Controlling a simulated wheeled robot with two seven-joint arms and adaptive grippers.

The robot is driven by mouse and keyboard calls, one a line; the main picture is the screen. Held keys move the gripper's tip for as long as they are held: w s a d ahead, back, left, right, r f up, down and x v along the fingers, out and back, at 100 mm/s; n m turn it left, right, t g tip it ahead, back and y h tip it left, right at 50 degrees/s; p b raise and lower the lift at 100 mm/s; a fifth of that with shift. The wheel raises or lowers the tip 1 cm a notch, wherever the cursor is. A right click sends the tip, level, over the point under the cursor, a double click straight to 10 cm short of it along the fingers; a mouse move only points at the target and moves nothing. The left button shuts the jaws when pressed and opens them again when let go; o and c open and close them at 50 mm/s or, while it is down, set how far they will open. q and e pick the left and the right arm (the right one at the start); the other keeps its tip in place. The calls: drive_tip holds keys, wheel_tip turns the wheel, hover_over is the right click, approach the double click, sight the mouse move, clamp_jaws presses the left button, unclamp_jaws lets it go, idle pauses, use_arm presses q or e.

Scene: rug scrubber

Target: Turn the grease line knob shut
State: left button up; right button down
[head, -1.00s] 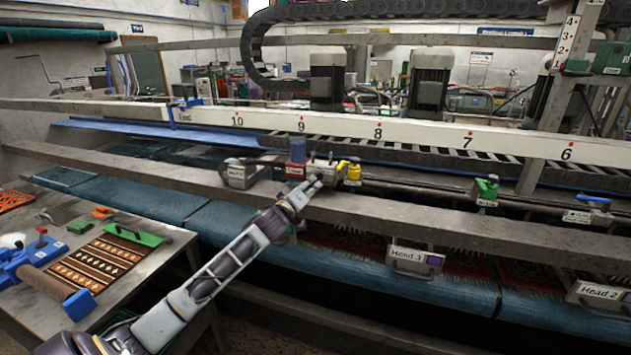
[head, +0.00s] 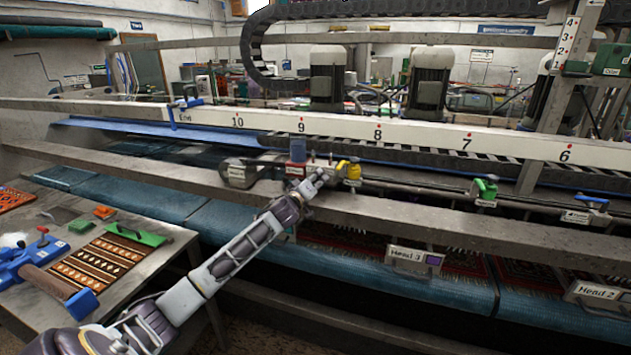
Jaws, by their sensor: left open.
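A yellow knob (head: 348,169) sits on the pipe fittings behind the grey beam, with a small label below it that is too small to read. A green knob (head: 484,187) and a blue lever (head: 592,202) stand further right on the same line. I cannot tell from the labels which one is the grease line knob. My left gripper (head: 322,177) is open, just left of the yellow knob and in front of the fittings, apart from the knob as far as I can see. Its fingers are small in the view. My right gripper is not in view.
The long grey beam (head: 420,215) runs across under my left gripper. A red-and-blue reservoir (head: 297,155) and a grey housing (head: 240,172) stand left of the yellow knob. A bench (head: 150,282) with tools and a rug sample is at the left.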

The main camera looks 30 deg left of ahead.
use_arm(q)
drive_tip(key=shift+w, duration=0.1)
drive_tip(key=shift+c, duration=0.3)
clamp_jaws()
